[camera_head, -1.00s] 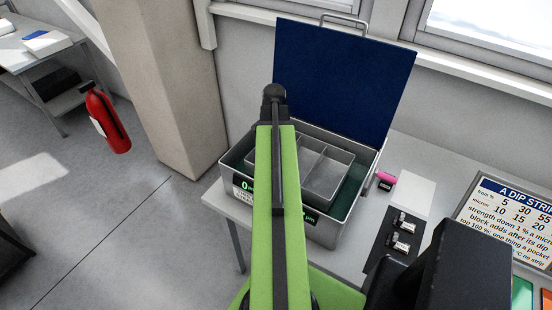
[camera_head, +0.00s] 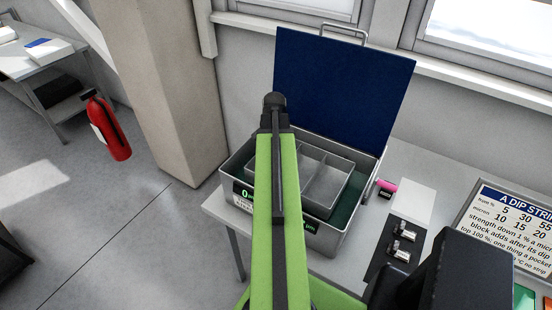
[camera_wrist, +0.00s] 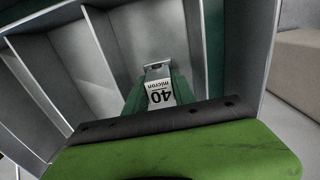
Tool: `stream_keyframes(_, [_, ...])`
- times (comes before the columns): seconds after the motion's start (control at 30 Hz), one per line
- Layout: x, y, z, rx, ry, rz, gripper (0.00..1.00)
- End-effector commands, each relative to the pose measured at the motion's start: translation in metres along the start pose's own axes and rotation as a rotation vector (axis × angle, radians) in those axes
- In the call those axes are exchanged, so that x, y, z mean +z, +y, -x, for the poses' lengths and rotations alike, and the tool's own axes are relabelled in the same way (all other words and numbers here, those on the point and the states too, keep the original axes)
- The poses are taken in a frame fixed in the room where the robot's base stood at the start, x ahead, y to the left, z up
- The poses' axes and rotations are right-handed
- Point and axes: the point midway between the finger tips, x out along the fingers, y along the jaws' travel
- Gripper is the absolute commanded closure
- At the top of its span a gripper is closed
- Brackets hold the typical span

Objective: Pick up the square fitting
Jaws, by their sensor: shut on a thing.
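In the wrist view my gripper (camera_wrist: 158,72) has its dark green fingers closed on a small grey metal piece with a squarish end, which I take as the square fitting (camera_wrist: 157,66). A white label reading "40 micron" (camera_wrist: 161,94) shows between the fingers. They are inside or just over a compartment of the grey divided tray (camera_wrist: 133,30); I cannot tell whether the piece touches its floor. In the head view the tray (camera_head: 325,184) sits in the open metal case (camera_head: 325,238), and my arm hides the gripper and the piece.
The case's blue lid (camera_head: 345,90) stands open behind. To the right on the table are a pink item (camera_head: 386,186), a dark mat (camera_head: 385,268) with small metal pieces (camera_head: 402,240), and a sign (camera_head: 508,225). A pillar (camera_head: 155,90) stands left, with a fire extinguisher (camera_head: 108,130) beyond.

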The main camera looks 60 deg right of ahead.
Motion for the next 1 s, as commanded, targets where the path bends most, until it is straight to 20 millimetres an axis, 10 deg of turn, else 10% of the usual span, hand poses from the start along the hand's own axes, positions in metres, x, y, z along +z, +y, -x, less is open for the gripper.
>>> stream_keyframes(0.37, [0.000,0.000,0.052,0.000,0.000,0.000,1.00])
stream_keyframes(1.0, [-0.039,0.108,0.111,0.000,0.000,0.000,1.00])
